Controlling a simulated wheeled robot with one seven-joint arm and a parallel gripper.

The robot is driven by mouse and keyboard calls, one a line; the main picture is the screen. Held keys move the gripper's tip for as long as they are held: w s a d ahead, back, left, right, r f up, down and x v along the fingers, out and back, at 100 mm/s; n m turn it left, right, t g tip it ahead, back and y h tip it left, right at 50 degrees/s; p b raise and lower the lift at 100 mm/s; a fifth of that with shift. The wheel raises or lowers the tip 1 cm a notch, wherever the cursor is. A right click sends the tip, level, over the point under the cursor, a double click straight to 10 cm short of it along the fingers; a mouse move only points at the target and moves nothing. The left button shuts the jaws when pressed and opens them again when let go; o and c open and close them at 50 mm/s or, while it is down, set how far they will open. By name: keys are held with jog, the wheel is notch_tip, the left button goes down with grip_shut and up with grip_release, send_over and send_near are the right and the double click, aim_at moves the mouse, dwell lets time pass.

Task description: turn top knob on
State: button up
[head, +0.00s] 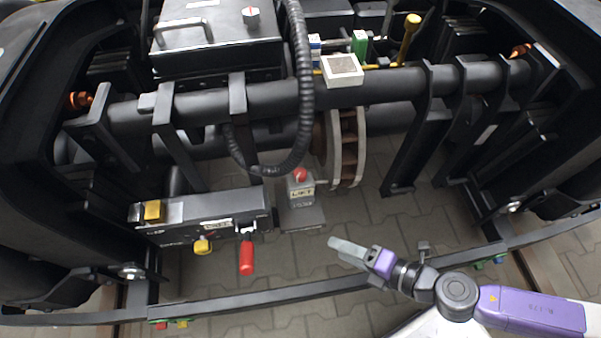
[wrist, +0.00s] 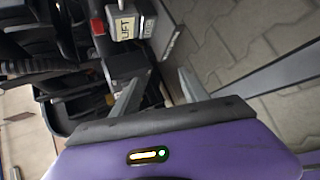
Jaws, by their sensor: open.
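A small knob (head: 250,14) with a pale top and a dark base sits on the lid of the black box (head: 218,45) at the back, right of the box's metal handle. I cannot read its setting. My gripper (head: 332,243) is low in front of the bogie, far below and to the right of this knob, and touches nothing that I can see. In the wrist view its two grey fingers (wrist: 160,76) stand apart with nothing between them. The knob cannot be made out in the wrist view.
A grey LIFT box (head: 301,190) with a red button stands left of my gripper; it also shows in the wrist view (wrist: 125,22). A panel (head: 215,208) carries a yellow knob and a red handle. A black hose (head: 305,90) and crossbar (head: 385,88) lie between gripper and knob.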

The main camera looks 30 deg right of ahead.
jog(key=s+a+f+m+y+p, duration=0.1)
jog(key=s+a+f+m+p, duration=0.15)
jog(key=s+a+m, duration=0.4)
jog(key=a+r+m+p, duration=0.1)
jog(key=a+m+p, duration=0.1)
jog(key=a+m, duration=0.3)
jog(key=m+t+h+p, duration=0.6)
jog(key=m+h, duration=0.7)
jog(key=m, duration=0.5)
send_near(301, 180)
jog(key=x, duration=0.4)
jog(key=shift+w+f+n, duration=0.1)
jog(key=shift+w+n, duration=0.05)
jog(key=shift+n, duration=0.1)
jog(key=b+x, duration=0.2)
jog(key=x, duration=0.5)
jog(key=shift+w+d, duration=0.15)
jog(key=shift+c, duration=0.4)
grip_shut()
